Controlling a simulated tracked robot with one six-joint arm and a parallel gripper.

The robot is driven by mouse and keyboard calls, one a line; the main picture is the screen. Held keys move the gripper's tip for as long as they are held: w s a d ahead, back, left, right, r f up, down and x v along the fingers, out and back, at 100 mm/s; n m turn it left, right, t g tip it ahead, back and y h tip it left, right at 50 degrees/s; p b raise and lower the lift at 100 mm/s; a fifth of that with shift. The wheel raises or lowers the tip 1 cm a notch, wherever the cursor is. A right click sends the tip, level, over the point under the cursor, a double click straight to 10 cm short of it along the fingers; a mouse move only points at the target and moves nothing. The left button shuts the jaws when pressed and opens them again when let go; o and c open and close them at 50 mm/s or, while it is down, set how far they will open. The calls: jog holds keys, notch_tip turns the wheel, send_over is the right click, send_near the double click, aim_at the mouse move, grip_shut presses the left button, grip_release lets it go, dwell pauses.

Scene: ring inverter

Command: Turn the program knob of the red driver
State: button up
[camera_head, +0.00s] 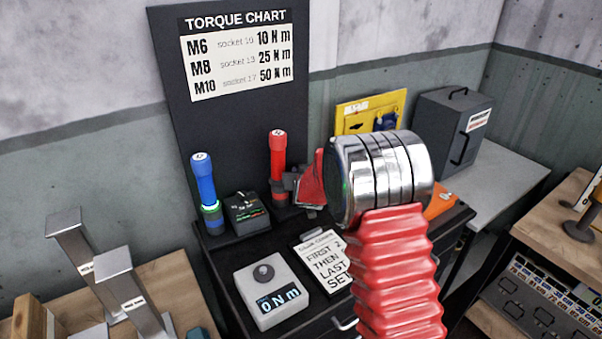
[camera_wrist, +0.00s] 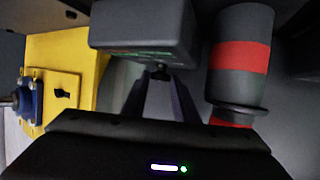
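The red driver (camera_head: 278,155) stands upright in its holder at the back of the dark bench. In the wrist view a grey cylinder with a red band (camera_wrist: 240,57) stands at the right. A dark grey controller box (camera_wrist: 145,28) with coloured lettering hangs at the top of the wrist view, and a small black knob (camera_wrist: 160,72) shows at its lower edge. My gripper (camera_wrist: 163,84) has its two fingers apart, their tips at the knob; whether they press on it is unclear. In the head view my wrist hides this box, and my gripper (camera_head: 305,188) shows only partly.
The blue driver (camera_head: 204,180), with a green-lit ring, stands left beside another black controller box (camera_head: 247,213). A grey meter (camera_head: 271,290) reading 0 N m and a clipboard card (camera_head: 326,262) lie in front. A yellow board (camera_head: 372,112) stands behind my wrist.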

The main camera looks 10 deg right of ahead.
jog(key=o, duration=0.4)
jog(key=shift+s, duration=0.15)
jog(key=v, duration=1.3)
jog(key=shift+s+r, duration=0.2)
jog(key=shift+s, duration=0.05)
